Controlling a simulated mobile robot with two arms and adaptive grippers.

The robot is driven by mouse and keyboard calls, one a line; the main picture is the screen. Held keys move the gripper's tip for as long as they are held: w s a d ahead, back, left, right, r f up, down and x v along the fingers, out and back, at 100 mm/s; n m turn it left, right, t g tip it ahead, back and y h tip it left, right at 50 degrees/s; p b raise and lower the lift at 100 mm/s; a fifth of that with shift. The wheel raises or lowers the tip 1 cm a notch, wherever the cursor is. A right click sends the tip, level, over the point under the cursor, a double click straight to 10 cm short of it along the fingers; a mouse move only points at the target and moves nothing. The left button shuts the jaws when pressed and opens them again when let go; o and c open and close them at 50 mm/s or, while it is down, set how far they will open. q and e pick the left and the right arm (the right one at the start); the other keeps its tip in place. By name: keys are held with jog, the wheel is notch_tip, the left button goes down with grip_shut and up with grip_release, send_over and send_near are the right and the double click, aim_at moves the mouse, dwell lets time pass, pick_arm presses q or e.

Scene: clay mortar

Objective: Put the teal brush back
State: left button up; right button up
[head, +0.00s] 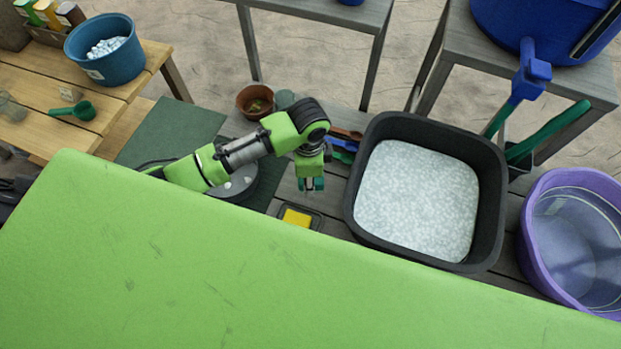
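My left gripper (311,186) points down over the grey planks, left of the black tub. Teal colour shows at its fingertips. I cannot tell whether that is finger pads or a held brush, nor whether the fingers are open or shut. A bundle of brown, blue and teal items (342,146) lies just right of the gripper, against the tub's left side. I cannot tell whether one of them is the teal brush. My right gripper is not in view.
The black tub (357,207) holds pale granules. A yellow sponge (297,217) sits in a small dark tray below the gripper. A terracotta pot (252,102) stands behind the arm. A purple bucket (533,246) is at the right. A blue bowl (118,64) stands on the left wooden table.

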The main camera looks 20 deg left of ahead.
pick_arm(q)
jog(key=w+f, duration=0.2)
jog(key=shift+w+a+f, duration=0.15)
jog(key=shift+f, duration=1.8)
jog(key=o, duration=1.1)
jog(key=shift+f, duration=0.1)
jog(key=shift+c, duration=0.2)
notch_tip(320, 180, up, 12)
jog(key=shift+r, duration=0.15)
